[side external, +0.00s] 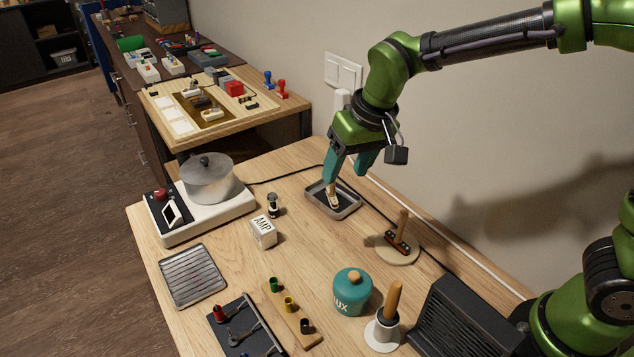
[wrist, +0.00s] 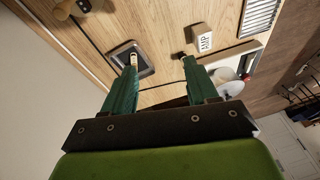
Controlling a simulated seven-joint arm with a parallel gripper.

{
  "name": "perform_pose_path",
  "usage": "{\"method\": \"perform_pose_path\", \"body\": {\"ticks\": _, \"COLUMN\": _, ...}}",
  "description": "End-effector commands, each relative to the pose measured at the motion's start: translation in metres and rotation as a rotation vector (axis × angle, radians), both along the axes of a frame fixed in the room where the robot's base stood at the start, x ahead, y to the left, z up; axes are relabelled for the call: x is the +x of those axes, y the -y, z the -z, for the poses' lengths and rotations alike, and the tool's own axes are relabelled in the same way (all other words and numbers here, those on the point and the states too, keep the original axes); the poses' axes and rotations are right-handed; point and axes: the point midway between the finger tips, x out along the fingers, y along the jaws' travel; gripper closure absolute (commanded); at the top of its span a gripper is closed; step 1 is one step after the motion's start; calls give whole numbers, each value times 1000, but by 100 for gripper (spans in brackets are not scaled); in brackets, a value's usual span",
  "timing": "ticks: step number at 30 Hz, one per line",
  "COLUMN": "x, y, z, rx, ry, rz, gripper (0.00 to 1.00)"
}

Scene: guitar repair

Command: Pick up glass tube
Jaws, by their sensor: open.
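A small upright piece with a dark base and a pale, shiny top (side external: 272,205) stands on the table beside the AMP block; it looks like the glass tube, but is too small to be certain. In the wrist view this dark piece (wrist: 181,55) shows near the tip of the right-hand finger. My gripper (side external: 347,178) is open, with teal fingers pointing down above the grey tray (side external: 352,210). A cream, narrow piece (side external: 333,199) is in that tray, just below one fingertip. In the wrist view nothing shows between the fingers of my gripper (wrist: 158,70).
The white AMP block (side external: 263,233) and a hotplate with a metal pot (side external: 208,180) stand to the left. A round wooden stand with an upright peg (side external: 398,250) is to the right of the tray. The wall is close behind; a dark cable runs along the table's back.

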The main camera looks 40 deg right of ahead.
Motion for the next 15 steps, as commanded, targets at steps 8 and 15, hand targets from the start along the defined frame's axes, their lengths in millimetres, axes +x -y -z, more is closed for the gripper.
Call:
{"method": "perform_pose_path", "body": {"ticks": 8, "x": 78, "y": -64, "z": 43, "rx": -153, "ry": 23, "rz": 14, "gripper": 42}}
{"method": "perform_pose_path", "body": {"ticks": 15, "x": 114, "y": -72, "z": 24, "rx": -164, "ry": 109, "rz": 121, "gripper": 42}}
